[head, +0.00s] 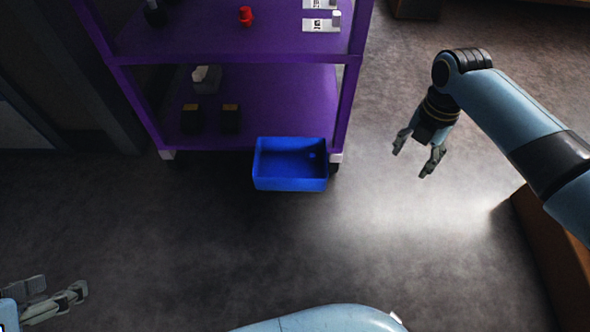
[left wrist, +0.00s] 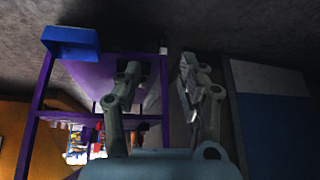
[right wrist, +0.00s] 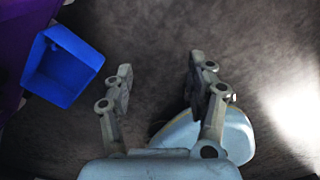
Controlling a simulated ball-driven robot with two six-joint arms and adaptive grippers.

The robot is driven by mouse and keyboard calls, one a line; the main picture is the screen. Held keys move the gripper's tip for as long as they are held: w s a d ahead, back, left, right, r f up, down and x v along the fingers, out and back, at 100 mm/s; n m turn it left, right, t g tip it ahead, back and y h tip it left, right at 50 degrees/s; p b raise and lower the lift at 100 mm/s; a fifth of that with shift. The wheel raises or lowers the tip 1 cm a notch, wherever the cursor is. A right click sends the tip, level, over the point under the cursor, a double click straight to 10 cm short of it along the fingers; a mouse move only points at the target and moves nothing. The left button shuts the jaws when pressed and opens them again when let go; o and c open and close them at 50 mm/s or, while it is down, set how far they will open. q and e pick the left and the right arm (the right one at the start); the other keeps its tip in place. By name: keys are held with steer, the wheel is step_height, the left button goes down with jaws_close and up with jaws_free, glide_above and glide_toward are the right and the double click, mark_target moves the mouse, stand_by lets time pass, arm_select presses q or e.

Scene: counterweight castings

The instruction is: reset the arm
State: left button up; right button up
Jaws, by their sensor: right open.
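My right arm comes in from the right in the head view. Its right gripper (head: 413,158) hangs above bare floor, to the right of the shelf and the blue bin, with its fingers spread and nothing between them. The right wrist view shows the same empty gap between the fingers (right wrist: 162,75). My left gripper (head: 62,290) is at the lower left corner of the head view, partly cut off. In the left wrist view its fingers (left wrist: 160,72) stand apart with nothing between them.
A purple shelf (head: 232,60) stands at the upper left, with a red object (head: 246,16) on its upper board and dark blocks (head: 230,119) on its lower one. A blue bin (head: 290,184) is at its front right foot. A brown box-like edge (head: 545,250) is at the right. The middle floor is clear.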

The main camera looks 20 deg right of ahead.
steer(key=shift+s+d+r, duration=0.2)
steer(key=shift+s+d, duration=0.05)
steer(key=shift+s, duration=0.1)
